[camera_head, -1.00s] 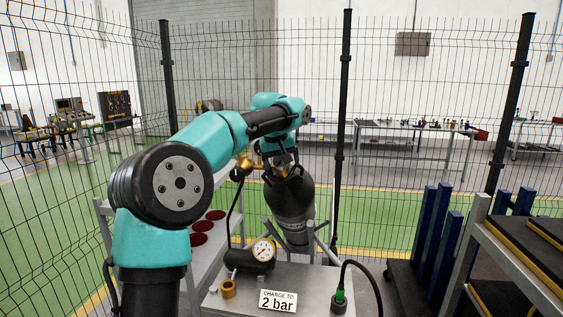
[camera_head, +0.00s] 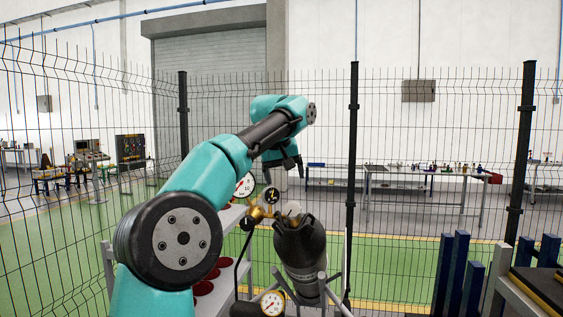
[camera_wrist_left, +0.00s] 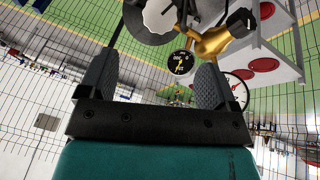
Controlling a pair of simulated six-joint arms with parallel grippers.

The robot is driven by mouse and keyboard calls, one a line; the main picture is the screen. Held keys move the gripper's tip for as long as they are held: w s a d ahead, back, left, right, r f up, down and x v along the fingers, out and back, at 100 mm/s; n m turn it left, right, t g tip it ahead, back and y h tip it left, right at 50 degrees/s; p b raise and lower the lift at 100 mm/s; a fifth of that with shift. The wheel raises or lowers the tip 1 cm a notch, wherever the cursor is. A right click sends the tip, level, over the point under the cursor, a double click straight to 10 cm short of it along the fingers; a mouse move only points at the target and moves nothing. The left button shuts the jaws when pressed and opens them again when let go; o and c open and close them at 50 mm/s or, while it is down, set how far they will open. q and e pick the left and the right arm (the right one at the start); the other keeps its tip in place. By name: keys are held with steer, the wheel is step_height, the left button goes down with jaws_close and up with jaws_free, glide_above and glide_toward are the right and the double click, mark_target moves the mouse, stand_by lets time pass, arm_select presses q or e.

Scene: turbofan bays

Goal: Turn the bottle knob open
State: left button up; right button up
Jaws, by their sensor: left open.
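The dark grey gas bottle (camera_head: 302,258) stands slightly tilted in a metal stand, its top collar open. A pale round knob (camera_head: 292,208) sits at its top, beside the brass regulator (camera_head: 257,213). My left gripper (camera_head: 294,172) is above the knob and apart from it. In the left wrist view the gripper (camera_wrist_left: 155,78) is open with nothing between its two fingers. There the pale knob (camera_wrist_left: 160,14) lies beyond the fingers at the top edge, partly cut off. The brass regulator (camera_wrist_left: 215,45) shows beyond the right finger. My right gripper is not in view.
Gauges (camera_head: 245,186) are around the regulator, and another gauge (camera_head: 272,303) is at the bottom edge. Dark red discs (camera_head: 203,288) lie on a shelf at left. A wire fence (camera_head: 420,180) stands behind the bottle. Blue posts (camera_head: 460,275) stand at right.

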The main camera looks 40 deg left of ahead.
mark_target(292, 208)
arm_select(q)
steer(key=shift+v, duration=2.1)
steer(key=shift+f, duration=0.1)
steer(key=x, duration=1.5)
steer(key=shift+w+f, duration=0.1)
steer(key=shift+f, duration=0.05)
steer(key=shift+x, duration=0.8)
steer(key=shift+w+f, duration=0.1)
steer(key=shift+f, duration=0.1)
steer(key=m+y, duration=0.1)
steer(key=m, duration=0.2)
steer(key=shift+m+g, duration=0.3)
steer(key=shift+g, duration=0.1)
steer(key=shift+r+y, duration=0.3)
steer(key=shift+r, duration=0.05)
steer(key=shift+v, duration=1.75)
